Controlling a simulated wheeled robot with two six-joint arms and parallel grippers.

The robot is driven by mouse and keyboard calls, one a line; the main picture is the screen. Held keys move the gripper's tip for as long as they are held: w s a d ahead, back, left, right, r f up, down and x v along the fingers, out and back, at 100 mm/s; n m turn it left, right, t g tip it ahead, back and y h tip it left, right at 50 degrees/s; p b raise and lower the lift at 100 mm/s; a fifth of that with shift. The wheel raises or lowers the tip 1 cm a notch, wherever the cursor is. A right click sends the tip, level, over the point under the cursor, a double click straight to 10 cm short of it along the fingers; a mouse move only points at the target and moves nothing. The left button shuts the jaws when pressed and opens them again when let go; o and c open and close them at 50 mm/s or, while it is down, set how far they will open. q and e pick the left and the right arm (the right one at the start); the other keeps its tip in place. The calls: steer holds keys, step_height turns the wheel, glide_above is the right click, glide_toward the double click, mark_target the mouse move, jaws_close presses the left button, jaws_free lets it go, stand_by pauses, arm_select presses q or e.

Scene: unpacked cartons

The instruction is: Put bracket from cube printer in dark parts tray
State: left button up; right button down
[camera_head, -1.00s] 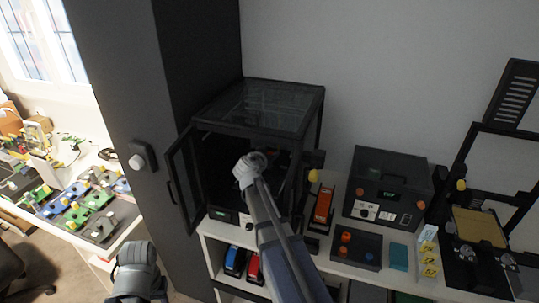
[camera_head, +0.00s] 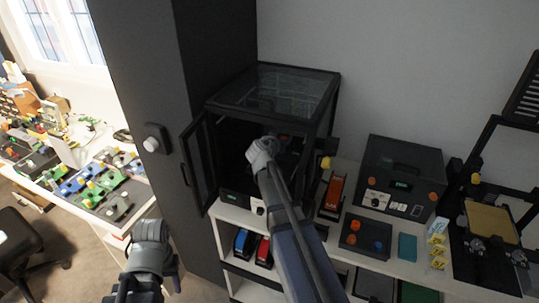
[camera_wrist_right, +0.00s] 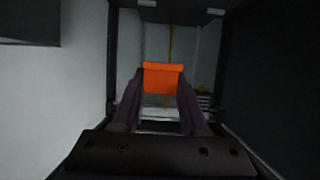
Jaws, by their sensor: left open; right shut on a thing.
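The cube printer (camera_head: 272,92) is a dark-framed box with clear panels on the shelf unit, its front door (camera_head: 197,165) swung open to the left. My right arm reaches into its opening, and my right gripper's tips are hidden in the head view. In the right wrist view my right gripper (camera_wrist_right: 162,100) is shut on the orange bracket (camera_wrist_right: 163,78), inside the printer. A dark tray (camera_head: 349,250) with orange and blue round parts, seemingly the dark parts tray, lies on the shelf top right of the printer. My left gripper (camera_head: 176,272) is low at the left, open, away from the printer.
An orange-and-black device (camera_head: 332,195) stands between the printer and a dark box machine (camera_head: 402,175). A teal block (camera_head: 407,247) and small yellow-labelled items (camera_head: 437,245) lie right of the tray. A dark cabinet (camera_head: 150,90) stands left of the printer.

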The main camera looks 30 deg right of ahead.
mark_target(282, 165)
steer(key=shift+f, duration=0.15)
step_height(282, 165, down, 10)
steer(key=b, duration=0.9)
steer(key=shift+r+b, duration=0.25)
steer(key=shift+b, duration=0.1)
steer(key=shift+f, duration=0.15)
steer(key=c, duration=0.9)
jaws_free()
steer(key=shift+f, duration=0.1)
steer(key=o, duration=0.5)
